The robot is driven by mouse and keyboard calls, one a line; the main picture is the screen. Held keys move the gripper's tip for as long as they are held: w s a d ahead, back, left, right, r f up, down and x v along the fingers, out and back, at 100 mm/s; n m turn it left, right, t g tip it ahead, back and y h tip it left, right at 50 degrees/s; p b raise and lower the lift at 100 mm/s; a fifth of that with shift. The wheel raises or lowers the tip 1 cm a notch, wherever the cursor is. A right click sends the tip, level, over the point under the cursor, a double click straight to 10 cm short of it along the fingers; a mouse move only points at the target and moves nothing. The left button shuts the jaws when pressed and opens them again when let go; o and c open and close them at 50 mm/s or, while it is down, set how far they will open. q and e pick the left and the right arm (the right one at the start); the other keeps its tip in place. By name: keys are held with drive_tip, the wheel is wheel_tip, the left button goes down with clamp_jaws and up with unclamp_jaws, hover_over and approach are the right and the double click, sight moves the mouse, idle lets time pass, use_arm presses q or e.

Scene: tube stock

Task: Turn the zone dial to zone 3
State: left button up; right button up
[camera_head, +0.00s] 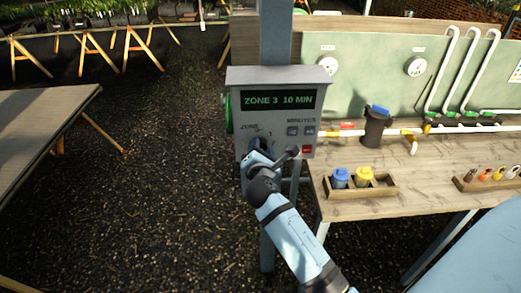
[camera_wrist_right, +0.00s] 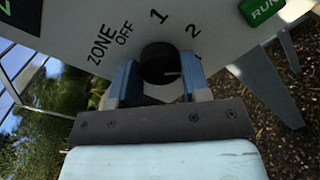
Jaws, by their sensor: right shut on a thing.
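The controller box (camera_head: 285,82) is mounted on a blue-grey post, and its display (camera_head: 278,99) reads "ZONE 3 10 MIN". The black zone dial (camera_wrist_right: 158,64) is on its lower left front. OFF, 1 and 2 show around the dial in the right wrist view; a light pointer line on the dial faces right, below the 2. My right gripper (camera_wrist_right: 162,82) is shut on the dial, with one finger on each side. In the head view the right gripper (camera_head: 257,160) covers most of the dial. My left gripper is not in view.
A green RUN button (camera_wrist_right: 262,10) is near the dial. A table (camera_head: 45,120) stands at left; gravel between is clear.

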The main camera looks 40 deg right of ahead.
drive_tip(key=shift+m, duration=0.9)
drive_tip(key=o, duration=0.9)
drive_tip(key=shift+s, duration=0.1)
